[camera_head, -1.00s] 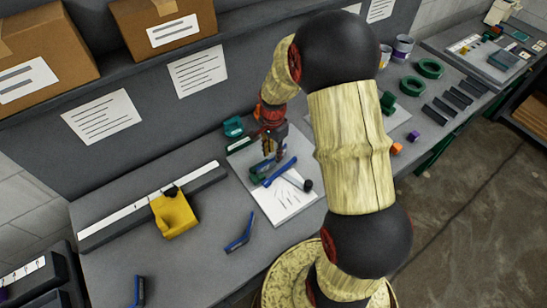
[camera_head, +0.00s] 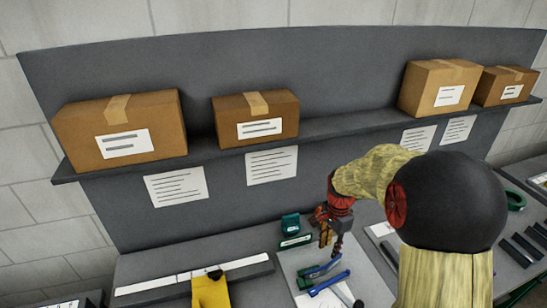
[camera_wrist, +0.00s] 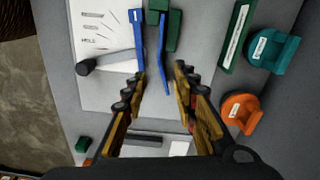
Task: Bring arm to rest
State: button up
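My gripper (camera_head: 332,238) is above the workbench, over a white printed sheet (camera_head: 297,262). In the wrist view my gripper's fingers (camera_wrist: 160,82) are spread apart with nothing held between them. Ahead of the fingertips lie two blue bars (camera_wrist: 139,42) and a green piece (camera_wrist: 176,28), on or beside the sheet. A black-ended grey tool (camera_wrist: 88,66) lies on the sheet. In the head view, my arm covers part of the bench at right.
An orange piece (camera_wrist: 240,108) and a teal piece (camera_wrist: 274,50) lie to the right in the wrist view. A yellow piece (camera_head: 210,290) stands at the bench's left. Cardboard boxes (camera_head: 122,130) sit on the shelf (camera_head: 335,122) behind the arm.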

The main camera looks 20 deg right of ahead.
jog(key=s+a+r+n+t+b, duration=0.1)
jog(key=s+a+r+n+t, duration=0.1)
jog(key=s+a+r+n, duration=0.5)
jog(key=s+a+r+n+t+b, duration=0.1)
jog(key=s+a+r+n+t, duration=0.2)
jog(key=s+a+r+n, duration=0.4)
jog(key=s+r+n, duration=0.1)
jog(key=s+r, duration=0.3)
jog(key=s, duration=0.2)
jog(key=shift+r+n+t+b, duration=0.25)
jog(key=shift+n+t+b, duration=0.05)
jog(key=shift+n+b, duration=0.1)
